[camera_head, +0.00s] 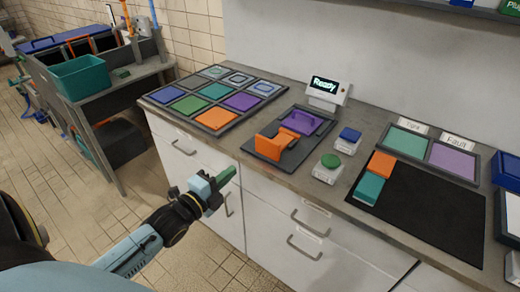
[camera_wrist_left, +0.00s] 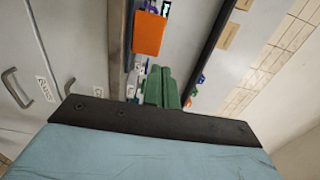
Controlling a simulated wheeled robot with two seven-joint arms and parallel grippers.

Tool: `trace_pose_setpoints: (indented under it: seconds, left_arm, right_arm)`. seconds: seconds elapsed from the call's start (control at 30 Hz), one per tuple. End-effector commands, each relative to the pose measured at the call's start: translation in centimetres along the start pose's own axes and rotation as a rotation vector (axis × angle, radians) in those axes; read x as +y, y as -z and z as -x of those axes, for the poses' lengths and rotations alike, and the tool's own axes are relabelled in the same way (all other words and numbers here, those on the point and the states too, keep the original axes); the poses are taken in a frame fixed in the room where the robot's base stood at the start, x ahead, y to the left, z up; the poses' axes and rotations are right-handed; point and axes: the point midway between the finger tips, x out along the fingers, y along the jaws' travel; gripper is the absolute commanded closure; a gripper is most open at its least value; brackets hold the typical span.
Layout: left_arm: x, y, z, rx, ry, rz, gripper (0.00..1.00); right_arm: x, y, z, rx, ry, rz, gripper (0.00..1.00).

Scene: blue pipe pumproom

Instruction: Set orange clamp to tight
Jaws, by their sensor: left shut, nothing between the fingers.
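The orange clamp (camera_head: 275,146) sits on a dark plate (camera_head: 292,157) on the counter, with a purple part (camera_head: 302,122) behind it. A broad orange flap stands up at its front left, and an orange arm runs from it toward the purple part. My left gripper (camera_head: 226,177) is in front of the counter, apart from the clamp and to its lower left. Its green fingers are together and empty. In the left wrist view the fingers (camera_wrist_left: 162,86) point toward the counter, with an orange patch (camera_wrist_left: 149,34) beyond them. My right gripper is not in view.
A small display (camera_head: 326,88) reading "Ready" stands behind the clamp. A green button (camera_head: 331,161) and a blue button (camera_head: 350,134) are to its right. A board of coloured squares (camera_head: 215,97) lies left, a black mat (camera_head: 430,215) right. Cabinet handles project below.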

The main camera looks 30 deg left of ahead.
Motion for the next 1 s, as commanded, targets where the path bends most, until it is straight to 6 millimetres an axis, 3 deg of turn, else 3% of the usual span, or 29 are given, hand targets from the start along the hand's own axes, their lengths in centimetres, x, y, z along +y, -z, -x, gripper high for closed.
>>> trace_pose_setpoints:
  seconds: [0.33, 1.0]
  left_arm:
    - [0.0, 0.0, -1.3, 0.000, 0.001, 0.003, 1.00]
    - [0.1, 0.0, -12.6, -0.001, -0.001, 0.004, 1.00]
  right_arm:
    - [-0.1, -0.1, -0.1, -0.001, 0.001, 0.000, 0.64]
    - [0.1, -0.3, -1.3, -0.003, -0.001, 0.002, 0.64]
